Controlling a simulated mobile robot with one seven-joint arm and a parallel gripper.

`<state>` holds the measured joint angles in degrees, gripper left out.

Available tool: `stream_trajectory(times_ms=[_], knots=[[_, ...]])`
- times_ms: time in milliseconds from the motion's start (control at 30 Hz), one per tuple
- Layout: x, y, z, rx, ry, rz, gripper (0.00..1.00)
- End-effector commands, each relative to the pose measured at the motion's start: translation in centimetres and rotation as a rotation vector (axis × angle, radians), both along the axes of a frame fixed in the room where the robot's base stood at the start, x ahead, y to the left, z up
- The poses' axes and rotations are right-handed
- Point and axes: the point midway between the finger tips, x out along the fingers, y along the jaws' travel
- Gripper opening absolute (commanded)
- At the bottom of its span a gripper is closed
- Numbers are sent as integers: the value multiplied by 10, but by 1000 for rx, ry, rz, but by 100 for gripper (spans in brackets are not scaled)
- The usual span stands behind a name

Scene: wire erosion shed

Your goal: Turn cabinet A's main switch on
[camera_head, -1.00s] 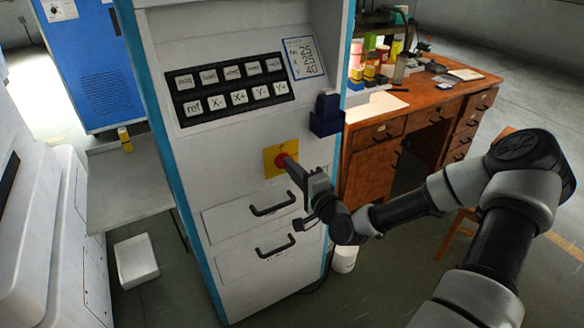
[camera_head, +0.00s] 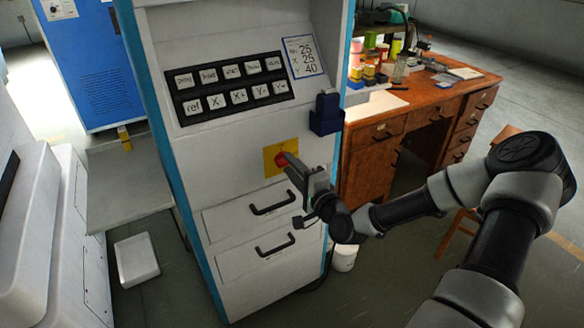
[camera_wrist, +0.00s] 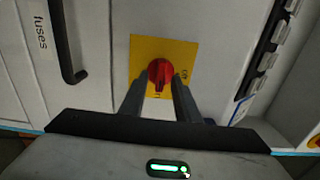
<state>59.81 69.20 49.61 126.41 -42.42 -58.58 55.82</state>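The main switch is a red rotary knob (camera_wrist: 161,73) on a yellow square plate (camera_wrist: 178,50), set in the white cabinet front (camera_head: 240,165). The head view also shows the red knob (camera_head: 281,159), partly covered by my gripper. My gripper (camera_head: 290,161) reaches the switch from the lower right. In the wrist view the two fingers (camera_wrist: 158,82) stand apart, one on each side of the knob's lower part. I cannot tell whether they touch it. Small markings show on the plate, with one at its right edge.
Two drawers with black handles (camera_head: 272,203) lie just below the switch. A dark blue holder (camera_head: 326,113) juts from the cabinet to the upper right. A key panel (camera_head: 230,90) is above. A wooden desk (camera_head: 400,120) stands to the right.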

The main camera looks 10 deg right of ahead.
Motion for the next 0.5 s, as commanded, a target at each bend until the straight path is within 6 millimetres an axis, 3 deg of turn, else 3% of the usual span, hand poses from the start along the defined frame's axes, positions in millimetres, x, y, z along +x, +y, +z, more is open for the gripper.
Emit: stream_trajectory(times_ms=[267, 500], knots=[[-14, -6, 0, -1, 1, -1, 29], [-65, -23, 1, -1, 2, -4, 29]])
